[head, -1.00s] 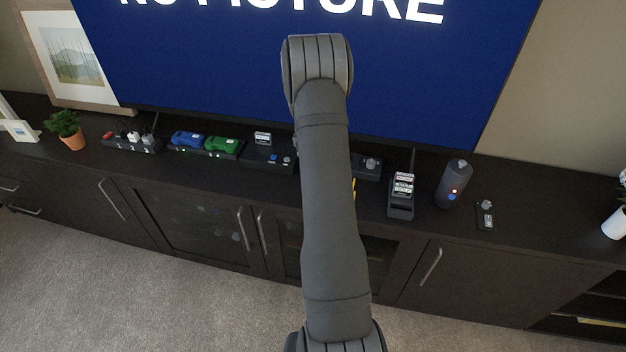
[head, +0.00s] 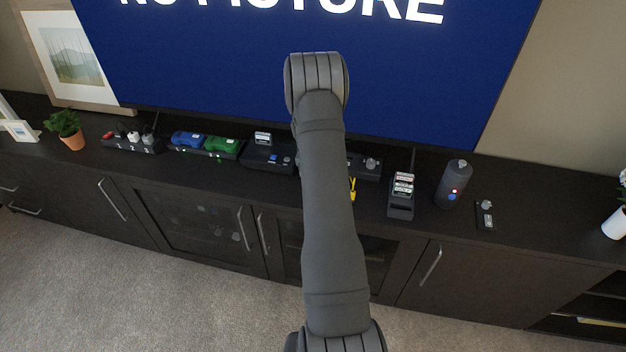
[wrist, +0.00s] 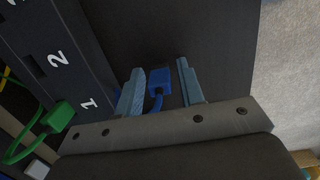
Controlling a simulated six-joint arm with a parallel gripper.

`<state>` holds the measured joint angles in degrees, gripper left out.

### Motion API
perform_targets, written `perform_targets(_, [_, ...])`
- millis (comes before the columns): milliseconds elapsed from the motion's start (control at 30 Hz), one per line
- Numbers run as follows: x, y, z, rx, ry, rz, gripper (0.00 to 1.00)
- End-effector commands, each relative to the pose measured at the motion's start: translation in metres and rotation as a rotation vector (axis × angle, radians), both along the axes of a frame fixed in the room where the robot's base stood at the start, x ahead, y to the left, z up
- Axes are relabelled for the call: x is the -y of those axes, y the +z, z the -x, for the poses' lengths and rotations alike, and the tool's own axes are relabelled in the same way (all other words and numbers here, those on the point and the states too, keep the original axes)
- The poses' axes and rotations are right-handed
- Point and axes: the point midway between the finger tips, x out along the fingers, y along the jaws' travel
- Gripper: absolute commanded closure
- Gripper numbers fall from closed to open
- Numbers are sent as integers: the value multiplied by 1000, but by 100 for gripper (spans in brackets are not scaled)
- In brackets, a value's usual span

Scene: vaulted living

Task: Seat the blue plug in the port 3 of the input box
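In the wrist view, the blue plug (wrist: 160,80) is between the two fingers of my gripper (wrist: 160,68), with its blue cable running back toward the palm. Narrow gaps show on both sides of the plug, so the fingers are open around it. The input box (wrist: 83,40) is to the left of the gripper, a dark box with white numbers 1 and 2 beside its slots. A green plug (wrist: 62,115) with a green cable is at the number 1. Port 3 is not clearly visible; a white mark is cut off at the top edge. In the head view, my arm hides the gripper and blue plug.
The dark cabinet top (head: 330,190) carries a power strip (head: 130,145), a charger with blue and green car-shaped items (head: 205,143), a card stand (head: 402,195), and a grey cylinder (head: 454,183). A TV (head: 400,80) stands behind. Something yellow (head: 352,188) shows beside my arm.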

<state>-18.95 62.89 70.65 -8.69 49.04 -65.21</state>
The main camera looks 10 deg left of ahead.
Motion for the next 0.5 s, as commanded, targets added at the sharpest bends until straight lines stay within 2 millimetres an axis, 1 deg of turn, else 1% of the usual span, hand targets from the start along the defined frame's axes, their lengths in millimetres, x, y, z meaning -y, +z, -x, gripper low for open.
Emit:
perform_targets(33, [0, 0, 0, 0, 0, 0, 75])
perform_targets(100, [0, 0, 0, 0, 0, 0, 89])
perform_targets(167, [0, 0, 0, 0, 0, 0, 100])
perform_targets(500, [0, 3, 0, 0, 0, 0, 100])
